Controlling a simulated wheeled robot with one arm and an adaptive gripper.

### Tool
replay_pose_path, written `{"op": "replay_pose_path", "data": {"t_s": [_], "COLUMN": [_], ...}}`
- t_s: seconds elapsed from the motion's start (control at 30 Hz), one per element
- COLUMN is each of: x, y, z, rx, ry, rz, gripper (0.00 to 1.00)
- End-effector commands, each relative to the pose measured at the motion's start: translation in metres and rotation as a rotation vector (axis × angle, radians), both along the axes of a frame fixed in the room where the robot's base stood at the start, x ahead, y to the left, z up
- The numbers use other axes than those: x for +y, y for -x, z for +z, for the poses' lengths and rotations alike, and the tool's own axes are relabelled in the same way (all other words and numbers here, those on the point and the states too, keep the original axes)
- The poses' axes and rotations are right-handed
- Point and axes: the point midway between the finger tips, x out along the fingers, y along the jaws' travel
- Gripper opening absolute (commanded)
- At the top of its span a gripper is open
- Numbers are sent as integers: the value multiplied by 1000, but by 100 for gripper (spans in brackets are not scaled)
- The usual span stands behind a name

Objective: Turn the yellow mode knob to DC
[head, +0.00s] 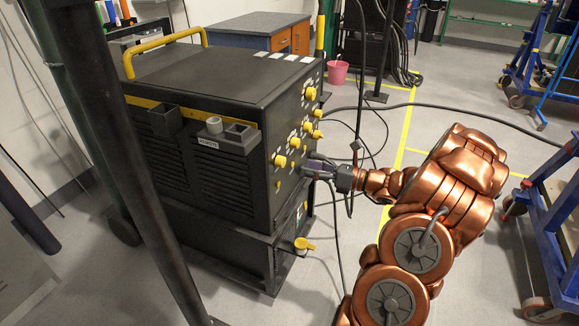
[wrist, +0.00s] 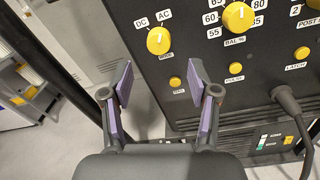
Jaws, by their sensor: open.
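The yellow mode knob (wrist: 158,40) sits on the black front panel of the welding machine, at the upper middle of the wrist view. DC is printed at its upper left, AC at its upper right and MODE below. Its small white mark appears near the top, nearer AC; the exact angle is hard to read. In the head view, the knob (head: 280,160) is near the panel's near edge. My gripper (wrist: 160,80) is open and empty, with purple-padded fingers. The fingertips appear below the knob in the wrist view, one on each side of it, not touching it.
A small yellow button (wrist: 175,82) lies below the knob, between the fingers. A black cable plug (wrist: 285,98) sticks out farther right. Open floor lies beside the machine (head: 215,75).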

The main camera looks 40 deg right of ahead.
Motion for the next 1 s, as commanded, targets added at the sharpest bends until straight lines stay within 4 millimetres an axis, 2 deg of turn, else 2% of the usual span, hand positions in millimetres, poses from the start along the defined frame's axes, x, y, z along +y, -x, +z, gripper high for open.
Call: {"op": "replay_pose_path", "data": {"t_s": [0.4,0.6,0.83,0.87,1.0], "x": [34,39,39,39,39], "y": [-47,-55,-55,-55,-55], "z": [0,0,0,0,0], "rx": [0,0,0,0,0], "ry": [2,2,3,3,3], "rz": [7,6,5,5,5], "gripper": [60,60,60,59,45]}}
